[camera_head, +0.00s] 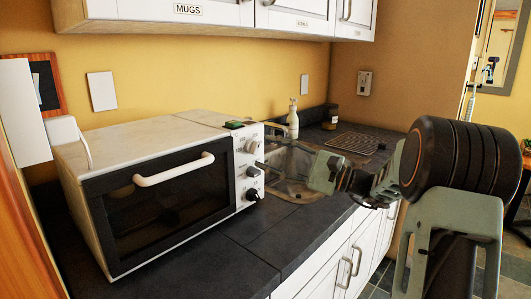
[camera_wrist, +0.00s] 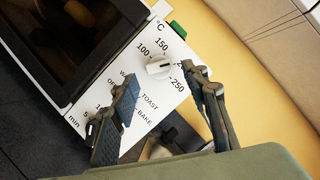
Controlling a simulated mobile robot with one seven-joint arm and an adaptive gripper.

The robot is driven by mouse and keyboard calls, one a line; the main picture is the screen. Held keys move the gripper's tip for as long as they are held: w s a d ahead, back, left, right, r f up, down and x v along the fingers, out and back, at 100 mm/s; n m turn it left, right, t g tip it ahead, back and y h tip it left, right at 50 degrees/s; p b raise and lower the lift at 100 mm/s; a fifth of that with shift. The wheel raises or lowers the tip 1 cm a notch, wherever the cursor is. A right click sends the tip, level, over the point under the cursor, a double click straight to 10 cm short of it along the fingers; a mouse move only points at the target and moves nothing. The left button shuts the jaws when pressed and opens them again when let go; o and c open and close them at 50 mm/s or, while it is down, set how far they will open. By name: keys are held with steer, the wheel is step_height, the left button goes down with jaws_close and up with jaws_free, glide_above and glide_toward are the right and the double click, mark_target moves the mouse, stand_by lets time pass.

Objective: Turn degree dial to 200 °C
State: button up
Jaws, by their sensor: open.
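The toaster oven (camera_head: 155,175) stands on the counter, with a column of knobs on its right panel. The degree dial (camera_wrist: 158,67) is a pale knob in the wrist view, ringed by 100, 150 and 250 marks; it is the top knob in the head view (camera_head: 252,146). My right finger hides most of the 200 mark. I cannot clearly read the dial's pointer. My gripper (camera_wrist: 160,80) is open, its dark fingers on either side just below the dial in the wrist view. Contact with the dial cannot be told.
A white oven handle (camera_head: 173,170) sticks out from the oven door. A green-topped object (camera_head: 234,125) lies on the oven. To the right are a sink (camera_head: 290,165), a soap bottle (camera_head: 293,120) and a dark rack (camera_head: 353,143). Wall cabinets (camera_head: 210,12) hang above.

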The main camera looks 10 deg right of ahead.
steer(key=v, duration=1)
steer(key=shift+s+d, duration=0.15)
steer(key=shift+s, duration=0.05)
